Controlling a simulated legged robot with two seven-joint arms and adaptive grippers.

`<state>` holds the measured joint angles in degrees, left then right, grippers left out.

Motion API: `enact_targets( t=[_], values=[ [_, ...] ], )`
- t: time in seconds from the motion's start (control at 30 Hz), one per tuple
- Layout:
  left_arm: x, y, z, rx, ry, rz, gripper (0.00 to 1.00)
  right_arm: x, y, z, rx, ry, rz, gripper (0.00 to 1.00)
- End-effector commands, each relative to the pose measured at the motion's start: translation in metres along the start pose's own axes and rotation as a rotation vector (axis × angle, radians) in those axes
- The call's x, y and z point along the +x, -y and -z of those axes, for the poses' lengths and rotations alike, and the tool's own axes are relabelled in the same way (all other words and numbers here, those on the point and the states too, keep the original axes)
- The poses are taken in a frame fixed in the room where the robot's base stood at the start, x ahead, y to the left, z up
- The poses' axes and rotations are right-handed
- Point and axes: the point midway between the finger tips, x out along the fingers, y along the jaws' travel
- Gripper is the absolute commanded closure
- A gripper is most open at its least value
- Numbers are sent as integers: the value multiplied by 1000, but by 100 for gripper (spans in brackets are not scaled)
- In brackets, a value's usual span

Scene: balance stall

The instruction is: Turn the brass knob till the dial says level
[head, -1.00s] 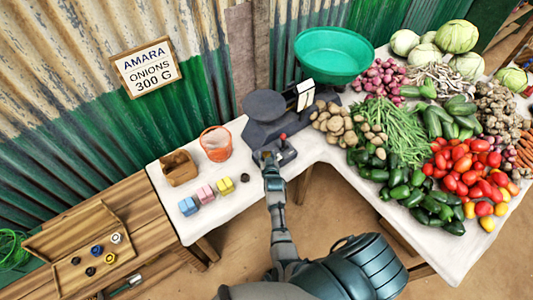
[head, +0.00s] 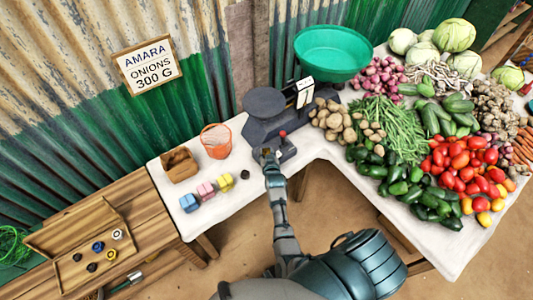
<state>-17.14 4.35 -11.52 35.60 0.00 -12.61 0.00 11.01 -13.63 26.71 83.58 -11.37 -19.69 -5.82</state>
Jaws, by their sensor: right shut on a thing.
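The dark balance (head: 270,128) stands on the white-topped stall, with a flat round plate (head: 264,101) on its left and a green basin (head: 333,53) on its right. Its pale dial (head: 304,94) shows a dark mark, too small to read. My right gripper (head: 267,156) is at the balance's lower front left, shut on the brass knob, which it mostly hides. A small red-tipped part (head: 283,133) shows on the balance to the right of the gripper. My left gripper is out of view.
An orange basket (head: 216,140), a wooden box (head: 179,164), coloured blocks (head: 206,191) and a small dark weight (head: 245,175) sit left of the gripper. Potatoes (head: 334,121) and other vegetables crowd the right. A sign (head: 147,65) hangs behind.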

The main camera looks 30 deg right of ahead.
Motion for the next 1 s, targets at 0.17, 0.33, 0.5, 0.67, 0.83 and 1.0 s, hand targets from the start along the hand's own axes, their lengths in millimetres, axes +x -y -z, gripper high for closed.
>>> enact_targets(
  t=[0.17,0.33,0.5,0.67,0.83,1.0],
  values=[
    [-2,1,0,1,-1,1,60,0,2,3,-7,-3,16,96],
    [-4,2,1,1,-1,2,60,0,1,3,-14,-3,32,96],
    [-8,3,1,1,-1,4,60,0,0,4,-27,-4,60,96],
    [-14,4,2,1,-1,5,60,0,-2,5,-55,-5,118,96],
    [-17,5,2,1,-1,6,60,1,-4,4,-108,-5,227,96],
    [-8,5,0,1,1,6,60,2,-5,1,-146,-4,330,96]
  ],
)
